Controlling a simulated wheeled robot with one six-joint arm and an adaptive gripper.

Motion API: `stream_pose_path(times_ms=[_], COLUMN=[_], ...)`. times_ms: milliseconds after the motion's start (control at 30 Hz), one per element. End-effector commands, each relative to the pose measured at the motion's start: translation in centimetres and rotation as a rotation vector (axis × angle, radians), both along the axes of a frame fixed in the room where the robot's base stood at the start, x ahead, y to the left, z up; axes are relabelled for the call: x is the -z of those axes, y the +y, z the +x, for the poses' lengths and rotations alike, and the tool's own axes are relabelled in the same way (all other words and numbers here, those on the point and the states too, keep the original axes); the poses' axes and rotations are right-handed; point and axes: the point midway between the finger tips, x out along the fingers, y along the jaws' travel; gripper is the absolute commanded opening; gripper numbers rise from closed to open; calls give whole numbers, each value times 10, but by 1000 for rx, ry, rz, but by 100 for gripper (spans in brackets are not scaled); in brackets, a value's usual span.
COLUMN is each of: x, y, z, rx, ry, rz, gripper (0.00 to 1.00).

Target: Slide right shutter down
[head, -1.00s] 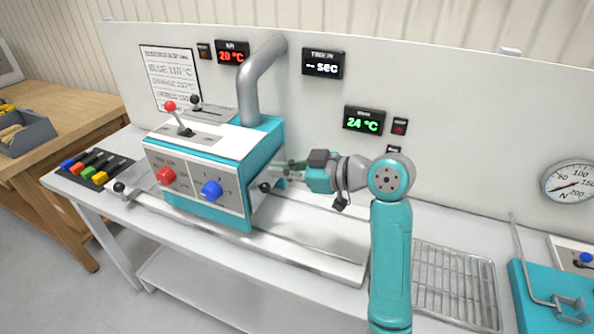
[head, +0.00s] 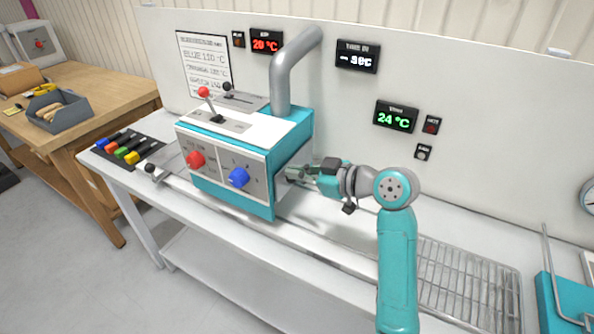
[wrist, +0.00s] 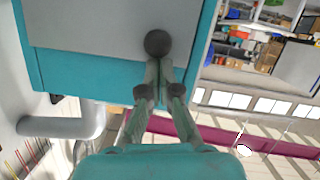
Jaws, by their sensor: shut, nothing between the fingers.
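The teal box (head: 232,166) stands on the bench with its right side partly turned to the head camera. In the wrist view, the right shutter (wrist: 100,22) is a flat grey plate set against a teal frame. A dark ball knob (wrist: 158,43) sits near the plate's edge. My gripper (head: 289,173) is at the box's right side, and its fingers are together and empty. In the wrist view the fingertips (wrist: 159,64) are right at the knob; I cannot tell whether they touch it. In the head view my gripper covers the knob area.
A grey pipe (head: 283,75) rises from the box top. A red-knobbed lever (head: 208,102) stands on top. A wire rack (head: 470,282) lies to the right. The wall panel (head: 465,100) with displays is close behind. The bench between box and rack looks clear.

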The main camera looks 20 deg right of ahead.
Motion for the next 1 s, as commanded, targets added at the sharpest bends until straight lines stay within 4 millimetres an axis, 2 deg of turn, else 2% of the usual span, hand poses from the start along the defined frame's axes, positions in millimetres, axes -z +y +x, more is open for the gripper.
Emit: stream_pose_path(times_ms=[300,400,833,1000], x=[62,70,74,59], y=[0,0,0,6], z=[0,0,0,7], rx=[0,-1,-1,0], ry=[8,4,8,2], rz=[2,1,-1,-2], gripper=[0,0,0,0])
